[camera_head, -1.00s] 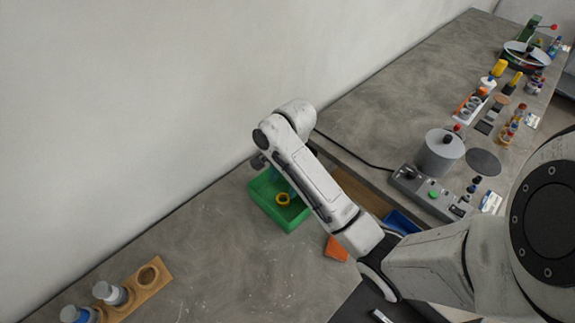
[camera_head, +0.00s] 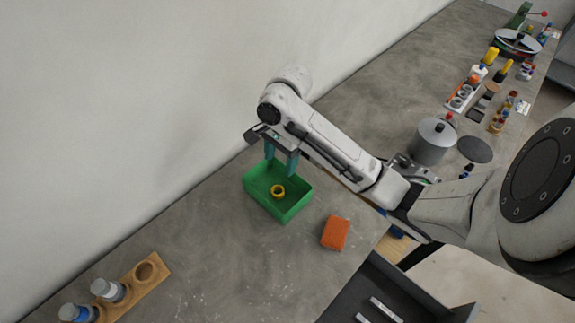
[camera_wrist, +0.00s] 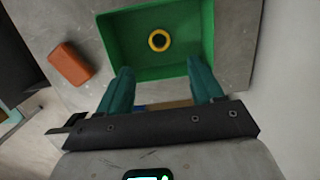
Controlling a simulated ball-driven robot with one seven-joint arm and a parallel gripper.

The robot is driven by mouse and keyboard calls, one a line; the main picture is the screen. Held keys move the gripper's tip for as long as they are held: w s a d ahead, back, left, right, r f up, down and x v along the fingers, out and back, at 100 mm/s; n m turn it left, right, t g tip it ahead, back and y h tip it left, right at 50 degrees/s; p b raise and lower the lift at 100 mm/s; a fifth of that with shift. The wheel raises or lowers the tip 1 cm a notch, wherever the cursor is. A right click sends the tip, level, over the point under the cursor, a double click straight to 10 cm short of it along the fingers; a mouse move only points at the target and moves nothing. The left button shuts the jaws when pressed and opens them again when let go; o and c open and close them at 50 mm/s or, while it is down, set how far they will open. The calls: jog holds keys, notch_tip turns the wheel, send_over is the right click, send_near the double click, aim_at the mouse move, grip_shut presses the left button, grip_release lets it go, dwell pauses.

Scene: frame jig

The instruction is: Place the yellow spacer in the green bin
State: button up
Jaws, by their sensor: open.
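The yellow spacer (camera_head: 278,191) is a small ring lying on the floor of the green bin (camera_head: 296,209). In the wrist view the spacer (camera_wrist: 159,40) also lies inside the bin (camera_wrist: 112,38), clear of its walls. My gripper (camera_head: 281,172) is above the bin's far side, fingers pointing down.
An orange block (camera_head: 335,233) lies on the bench right of the bin. A wooden rack (camera_head: 142,284) with grey-capped bottles stands at lower left. A dark tray (camera_head: 372,290) is at the bottom. A grey pot (camera_head: 433,142) stands to the right. The bench left of the bin is clear.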

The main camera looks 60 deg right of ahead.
jog(key=w+a+n+t+y, duration=0.1)
jog(key=w+a+n+t, duration=0.3)
jog(key=a+n, duration=0.9)
jog(key=s+a+f+n+g, duration=0.1)
jog(key=s+f, duration=0.1)
jog(key=s, duration=0.3)
jog(key=s+a+f+n+g+h, duration=0.1)
jog(key=s+f+n, duration=0.1)
jog(key=s, duration=0.2)
jog(key=s+a+f+n+g, duration=0.1)
jog(key=s+a+f, duration=0.1)
jog(key=s, duration=0.3)
jog(key=shift+s+f+n+h, duration=0.3)
jog(key=shift+s+f+h, duration=0.05)
jog(key=shift+f+h, duration=0.1)
jog(key=s+d+n, duration=0.1)
jog(key=s, duration=0.1)
jog(key=s+d+n+h, duration=0.1)
jog(key=s+d, duration=0.1)
jog(key=shift+d+f, duration=0.2)
jog(key=shift+d, duration=0.1)
jog(key=shift+s+d+n+g+h, duration=0.1)
jog(key=shift+d+n+g+h, duration=0.05)
jog(key=shift+n+g+h, duration=0.15)
